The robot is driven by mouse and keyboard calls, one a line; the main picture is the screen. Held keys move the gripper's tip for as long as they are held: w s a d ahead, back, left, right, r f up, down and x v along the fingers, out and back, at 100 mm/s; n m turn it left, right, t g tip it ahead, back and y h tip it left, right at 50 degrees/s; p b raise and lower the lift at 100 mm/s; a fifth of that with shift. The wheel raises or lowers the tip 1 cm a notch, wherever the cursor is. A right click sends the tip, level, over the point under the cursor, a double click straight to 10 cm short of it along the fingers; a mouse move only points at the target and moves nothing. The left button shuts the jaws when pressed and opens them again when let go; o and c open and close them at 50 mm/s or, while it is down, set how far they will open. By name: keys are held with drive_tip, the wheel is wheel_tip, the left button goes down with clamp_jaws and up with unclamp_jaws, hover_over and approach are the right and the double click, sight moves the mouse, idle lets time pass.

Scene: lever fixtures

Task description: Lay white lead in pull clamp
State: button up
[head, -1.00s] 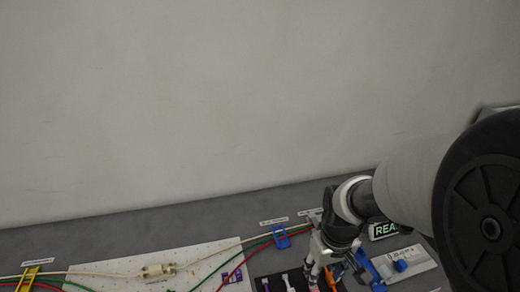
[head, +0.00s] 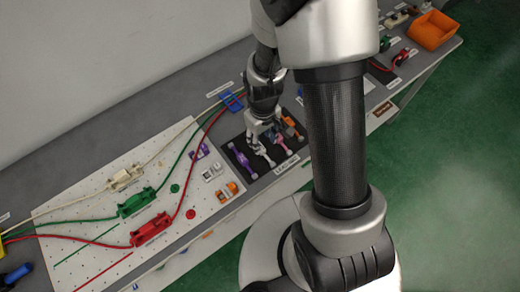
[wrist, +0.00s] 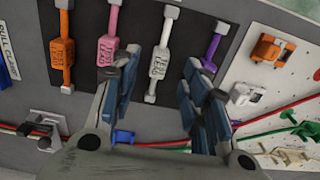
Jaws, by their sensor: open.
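The white lead (wrist: 159,60) lies in the dark tray (wrist: 185,65) between a pink lead (wrist: 109,38) and a purple lead (wrist: 213,48). In the head view the white lead (head: 264,154) lies just in front of my gripper (head: 256,135). In the wrist view my gripper (wrist: 160,78) is open and empty, with its blue-grey fingers on either side of the white lead's lower end. I cannot tell their height above it. A "PULL CLAMP" label (wrist: 8,48) shows at the left edge, above a small metal fixture (wrist: 44,130); whether that is the clamp is unclear.
An orange lead (wrist: 63,48) lies beyond the pink one. A white pegboard (head: 100,215) with white, green and red cables and connectors fills the head view's left. A blue clip (head: 232,101) holds cables behind the tray. An orange bin (head: 433,30) stands far right.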

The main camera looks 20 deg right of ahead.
sight(261, 147)
drive_tip(key=shift+w+f+b, duration=0.15)
drive_tip(key=shift+f+b, duration=1.1)
drive_tip(key=shift+f, duration=1.5)
drive_tip(key=shift+r, duration=0.1)
drive_tip(key=shift+c, duration=0.3)
clamp_jaws()
